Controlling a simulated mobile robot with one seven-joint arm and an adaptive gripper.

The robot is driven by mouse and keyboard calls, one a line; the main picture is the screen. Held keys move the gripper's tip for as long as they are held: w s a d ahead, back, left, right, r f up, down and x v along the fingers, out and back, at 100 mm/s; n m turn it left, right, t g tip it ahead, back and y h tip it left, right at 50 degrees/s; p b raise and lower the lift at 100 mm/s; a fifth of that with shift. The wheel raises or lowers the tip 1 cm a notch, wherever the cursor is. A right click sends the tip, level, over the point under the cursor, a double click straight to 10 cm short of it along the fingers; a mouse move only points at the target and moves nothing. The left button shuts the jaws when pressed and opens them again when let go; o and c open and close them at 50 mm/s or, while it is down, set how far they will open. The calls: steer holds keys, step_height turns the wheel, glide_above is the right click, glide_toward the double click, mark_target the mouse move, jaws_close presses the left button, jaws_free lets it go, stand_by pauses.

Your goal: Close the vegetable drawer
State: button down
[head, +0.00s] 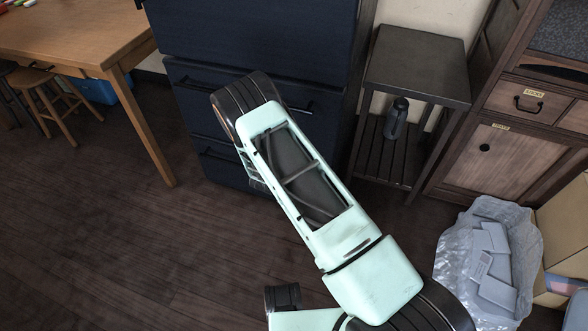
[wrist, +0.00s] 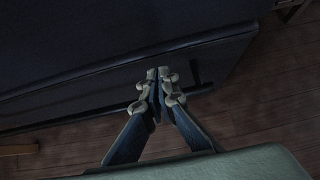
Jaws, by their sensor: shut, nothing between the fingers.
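A dark blue cabinet with stacked drawers (head: 195,85) stands at the top middle of the head view. The fronts carry dark bar handles. My arm crosses in front and hides part of the lower fronts. I cannot tell from here which drawer is the vegetable drawer or how far it stands out. In the wrist view a dark drawer front (wrist: 100,92) with a bar handle runs across the picture. My gripper (wrist: 158,78) is shut and empty, its fingertips together over that front close to the handle. Whether they touch it is unclear. The head view does not show the fingertips.
A wooden table (head: 75,30) with stools (head: 45,95) stands at left. A dark side table (head: 415,65) holding a bottle (head: 396,115) stands right of the cabinet. A filled plastic bag (head: 480,255) and boxes are at lower right. The wooden floor (head: 90,240) at left is clear.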

steer(key=s+f+p+v, duration=0.1)
steer(key=p+v, duration=0.2)
steer(key=v, duration=0.8)
steer(key=shift+s+a, duration=0.15)
steer(key=shift+a, duration=0.05)
